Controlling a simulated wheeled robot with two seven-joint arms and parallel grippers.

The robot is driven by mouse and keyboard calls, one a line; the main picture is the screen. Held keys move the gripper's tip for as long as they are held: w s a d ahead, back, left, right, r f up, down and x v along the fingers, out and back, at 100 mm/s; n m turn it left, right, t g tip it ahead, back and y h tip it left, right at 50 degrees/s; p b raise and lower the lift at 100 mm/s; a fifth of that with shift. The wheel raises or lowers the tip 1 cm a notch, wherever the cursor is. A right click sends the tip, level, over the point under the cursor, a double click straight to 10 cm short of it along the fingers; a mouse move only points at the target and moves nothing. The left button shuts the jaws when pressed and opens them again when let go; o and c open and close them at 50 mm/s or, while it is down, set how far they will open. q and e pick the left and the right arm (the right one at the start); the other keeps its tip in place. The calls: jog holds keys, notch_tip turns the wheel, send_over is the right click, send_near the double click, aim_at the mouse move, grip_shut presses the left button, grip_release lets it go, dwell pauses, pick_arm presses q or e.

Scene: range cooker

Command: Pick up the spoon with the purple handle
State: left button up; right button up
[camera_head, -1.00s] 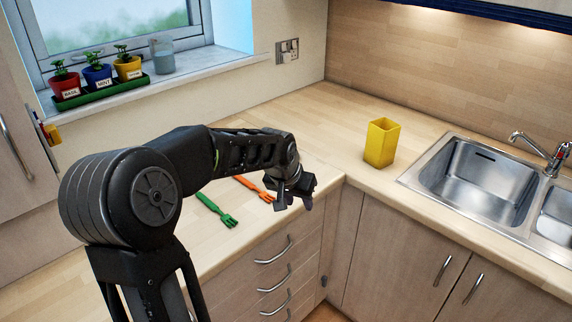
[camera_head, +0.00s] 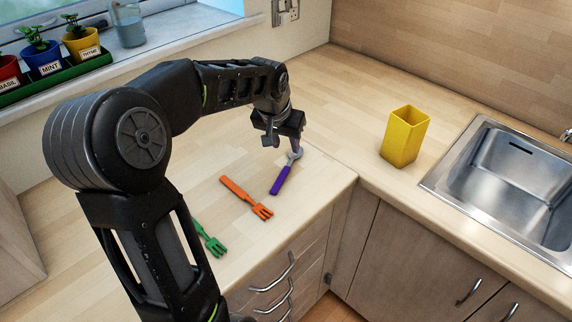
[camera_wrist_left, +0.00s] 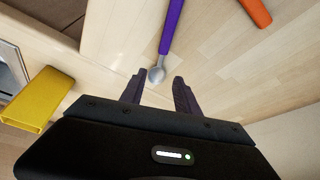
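The spoon with the purple handle (camera_head: 281,180) lies on the wooden worktop, its silver bowl (camera_head: 294,156) toward the back. My left gripper (camera_head: 283,144) hangs over the worktop at the bowl end of the spoon. In the left wrist view the left gripper (camera_wrist_left: 159,88) is open, with its two dark fingers apart. The spoon bowl (camera_wrist_left: 156,75) shows in the gap just past the fingertips, and the purple handle (camera_wrist_left: 172,24) runs away from them. I cannot tell the exact height above the spoon. My right gripper is in neither view.
An orange fork (camera_head: 247,197) lies left of the spoon, and a green fork (camera_head: 208,240) lies farther left, partly behind my arm. A yellow holder (camera_head: 405,136) stands to the right, before the sink (camera_head: 500,170). The worktop behind the gripper is clear.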

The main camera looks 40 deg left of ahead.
aim_at(290, 161)
pick_arm(q)
jog(key=shift+x, duration=1.5)
jog(key=shift+w+f+p, duration=0.1)
jog(key=shift+f+p, duration=0.1)
jog(key=shift+p, duration=0.25)
jog(key=p+x, duration=0.1)
jog(key=x, duration=0.2)
jog(key=shift+f, duration=0.35)
jog(key=shift+w+a+f, duration=0.1)
jog(key=shift+w+f, duration=0.1)
jog(key=shift+f, duration=0.3)
jog(key=shift+c, duration=0.4)
grip_shut()
